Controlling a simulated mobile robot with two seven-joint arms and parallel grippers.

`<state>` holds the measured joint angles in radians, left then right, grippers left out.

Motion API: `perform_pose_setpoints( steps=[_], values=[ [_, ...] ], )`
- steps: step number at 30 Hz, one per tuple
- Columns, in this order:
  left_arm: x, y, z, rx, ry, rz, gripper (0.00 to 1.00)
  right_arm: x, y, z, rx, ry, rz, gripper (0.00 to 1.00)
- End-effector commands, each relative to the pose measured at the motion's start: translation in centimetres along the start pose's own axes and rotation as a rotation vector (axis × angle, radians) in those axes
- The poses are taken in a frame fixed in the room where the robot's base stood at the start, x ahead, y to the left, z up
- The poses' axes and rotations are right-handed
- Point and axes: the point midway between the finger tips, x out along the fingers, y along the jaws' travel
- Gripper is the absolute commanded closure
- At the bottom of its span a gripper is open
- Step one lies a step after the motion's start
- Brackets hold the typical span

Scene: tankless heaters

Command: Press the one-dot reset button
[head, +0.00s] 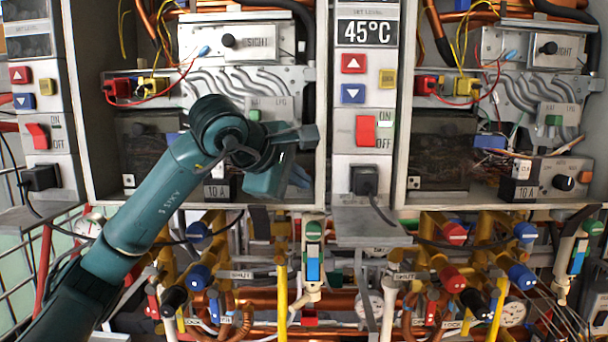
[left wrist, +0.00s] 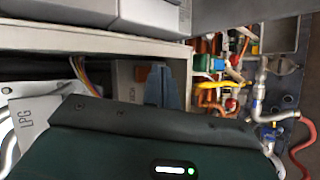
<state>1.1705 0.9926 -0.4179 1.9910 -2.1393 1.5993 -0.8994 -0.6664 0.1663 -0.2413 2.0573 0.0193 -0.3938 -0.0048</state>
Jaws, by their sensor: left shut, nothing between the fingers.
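No reset button can be clearly read as such in these frames. In the left open heater a small white tag (head: 128,181) seems to bear one dark dot. A similar tag (head: 413,183) is in the right heater, its marks too small to count. My left gripper (head: 298,176) is shut and empty at the left heater's lower right. Its fingers (left wrist: 160,88) show in the left wrist view. My right gripper is not in view.
A control panel (head: 366,140) with a 45°C display, red and blue arrow buttons, a yellow button (head: 386,79) and a red ON/OFF switch (head: 366,130) stands between the heaters. Pipes, valves and a yellow pipe (head: 282,290) crowd below. Loose wires hang inside both heaters.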

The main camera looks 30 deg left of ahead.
Motion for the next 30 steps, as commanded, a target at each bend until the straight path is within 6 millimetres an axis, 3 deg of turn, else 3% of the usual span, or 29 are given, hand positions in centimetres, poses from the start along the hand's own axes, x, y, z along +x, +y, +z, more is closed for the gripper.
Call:
perform_pose_setpoints(
  steps=[30],
  values=[
    [0.11, 0.03, -0.09, 0.0, 0.001, -0.001, 1.0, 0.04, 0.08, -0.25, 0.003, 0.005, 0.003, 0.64]
  ],
)
